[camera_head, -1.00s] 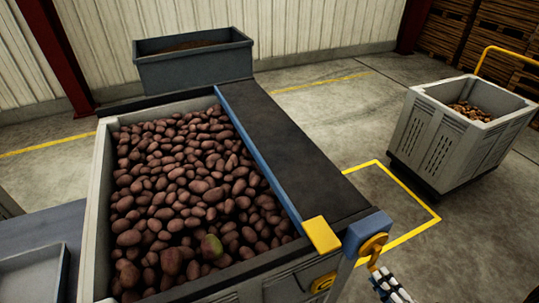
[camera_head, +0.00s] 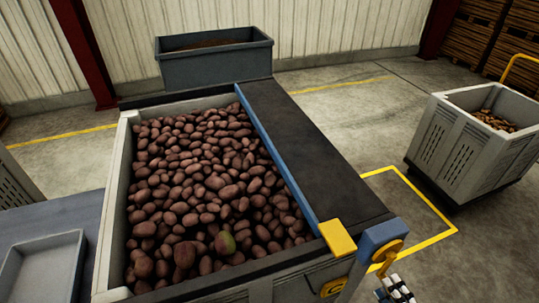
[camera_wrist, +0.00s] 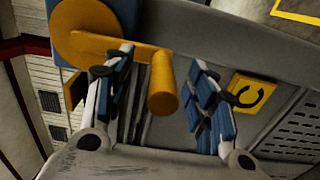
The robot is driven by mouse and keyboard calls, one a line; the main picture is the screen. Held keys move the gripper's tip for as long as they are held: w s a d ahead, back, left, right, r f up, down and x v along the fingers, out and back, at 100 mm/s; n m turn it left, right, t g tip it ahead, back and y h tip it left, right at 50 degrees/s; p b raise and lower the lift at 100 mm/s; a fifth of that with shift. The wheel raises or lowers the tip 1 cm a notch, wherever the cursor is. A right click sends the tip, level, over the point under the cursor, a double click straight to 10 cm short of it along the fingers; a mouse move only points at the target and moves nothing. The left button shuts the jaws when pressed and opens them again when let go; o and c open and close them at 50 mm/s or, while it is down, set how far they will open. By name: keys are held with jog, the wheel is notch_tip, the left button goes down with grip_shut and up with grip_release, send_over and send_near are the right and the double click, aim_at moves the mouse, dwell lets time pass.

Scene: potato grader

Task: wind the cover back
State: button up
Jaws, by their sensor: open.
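The dark cover (camera_head: 310,150) lies flat along the right side of the potato-filled box, with a blue bar (camera_head: 272,145) on its left edge and a yellow tab (camera_head: 337,237) at the bar's near end. A yellow crank (camera_head: 388,251) sits on a blue end block (camera_head: 380,236) at the near right corner. In the wrist view, the crank's round hub (camera_wrist: 88,32) is at upper left and its handle (camera_wrist: 163,88) stands between my fingers. My gripper (camera_wrist: 160,65) is open, with gaps showing beside the handle. In the head view, my gripper (camera_head: 396,289) is just below the crank.
Reddish potatoes (camera_head: 205,175) fill the box (camera_head: 107,220). A grey bin (camera_head: 215,65) stands behind, a pale crate (camera_head: 465,150) at right. A grey tray (camera_head: 45,262) lies at left.

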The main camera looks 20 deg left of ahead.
jog(key=shift+o, duration=0.4)
jog(key=shift+d, duration=0.15)
jog(key=shift+s+d, duration=0.1)
jog(key=b+v, duration=0.2)
jog(key=v, duration=2)
jog(key=shift+s+d+b, duration=0.25)
jog(key=shift+b, duration=0.1)
